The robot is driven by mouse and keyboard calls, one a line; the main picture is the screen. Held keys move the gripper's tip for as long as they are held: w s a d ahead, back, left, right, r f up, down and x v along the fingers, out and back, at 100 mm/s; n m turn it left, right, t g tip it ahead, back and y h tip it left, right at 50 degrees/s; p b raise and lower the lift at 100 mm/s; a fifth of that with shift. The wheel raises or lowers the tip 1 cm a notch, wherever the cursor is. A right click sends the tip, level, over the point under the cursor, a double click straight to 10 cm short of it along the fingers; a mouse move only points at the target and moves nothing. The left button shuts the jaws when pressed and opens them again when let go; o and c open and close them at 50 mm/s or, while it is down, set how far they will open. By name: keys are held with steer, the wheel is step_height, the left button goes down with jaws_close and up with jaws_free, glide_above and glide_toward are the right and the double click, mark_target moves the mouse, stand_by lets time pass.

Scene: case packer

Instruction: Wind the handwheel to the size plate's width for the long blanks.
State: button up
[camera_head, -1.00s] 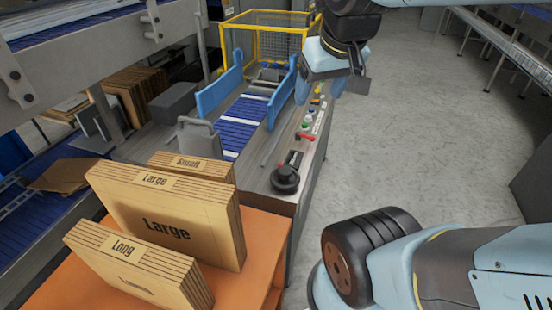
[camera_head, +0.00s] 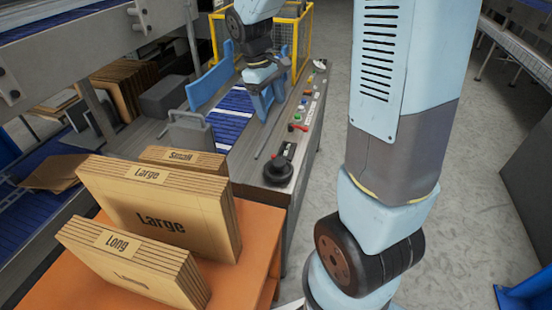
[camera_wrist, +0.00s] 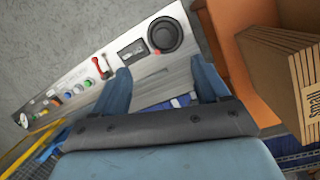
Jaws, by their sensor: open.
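The handwheel (camera_head: 278,171) is a black round wheel with a red spot at its edge, on the near end of the grey control panel. It also shows in the wrist view (camera_wrist: 165,35), beyond my fingertips. A small dark window (camera_wrist: 132,52), possibly the size readout, sits beside it; no figures are legible. The long blanks (camera_head: 132,265) stand bundled on the orange table, labelled "Long". My gripper (camera_wrist: 160,68) is open and empty, its blue fingers apart and short of the handwheel. In the head view my gripper (camera_head: 262,98) hangs above the conveyor beside the panel.
The panel carries a red lever (camera_wrist: 103,66) and several coloured buttons. Large blanks (camera_head: 160,222) and small blanks (camera_head: 182,157) stand behind the long ones on the orange table (camera_head: 245,275). A blue guide (camera_head: 208,86) flanks the conveyor. A yellow guard frame (camera_head: 303,40) stands behind.

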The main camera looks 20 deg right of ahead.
steer(key=w+a+f+n+g+h, duration=0.15)
steer(key=w+f, duration=0.25)
steer(key=f, duration=0.5)
steer(key=n, duration=0.1)
glide_toward(278, 161)
steer(key=shift+g, duration=0.25)
steer(key=x, duration=0.8)
steer(key=shift+d+f, duration=0.15)
steer(key=shift+f, duration=0.2)
steer(key=c, duration=1)
steer(key=shift+w+m+y, duration=0.15)
steer(key=shift+m+y, duration=0.3)
steer(key=shift+m, duration=0.4)
steer(key=o, duration=1)
